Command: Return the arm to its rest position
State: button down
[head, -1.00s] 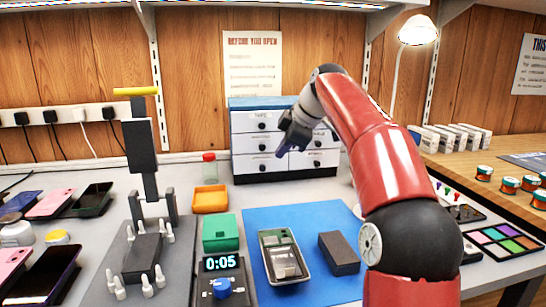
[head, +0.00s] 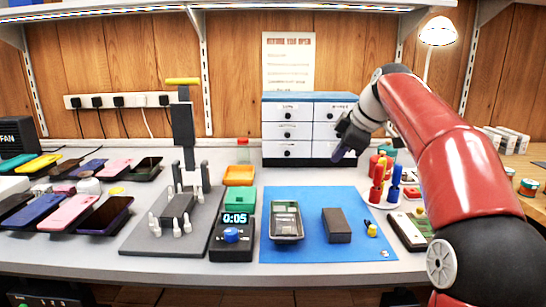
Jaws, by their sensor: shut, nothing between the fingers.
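My arm (head: 450,165) is red with black joints and reaches in from the right side of the head view. It bends at a raised elbow, and its wrist points down and to the left. My gripper (head: 338,157) is dark, shut and empty. It hangs in the air in front of the right part of the white drawer unit (head: 290,131), above the back of the blue mat (head: 313,200). It touches nothing that I can see.
An opened phone (head: 286,221) and a dark block (head: 336,226) lie on the mat. A timer (head: 232,236) reading 0:05 and a lever press (head: 183,135) stand left. Red and blue screwdrivers (head: 377,184) stand right, near my arm. Several phones (head: 70,212) lie at far left.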

jog(key=s+a+f+m+h, duration=0.1)
jog(key=s+f+m, duration=0.15)
jog(key=s, duration=0.55)
jog(key=s+a+f+m+h, duration=0.2)
jog(key=s+m, duration=0.2)
jog(key=s, duration=0.4)
jog(key=s+d+f+m, duration=0.2)
jog(key=s+f+m, duration=0.6)
jog(key=s+f, duration=0.8)
jog(key=s, duration=0.3)
jog(key=shift+d+m+h, duration=0.35)
jog(key=shift+d+h, duration=0.05)
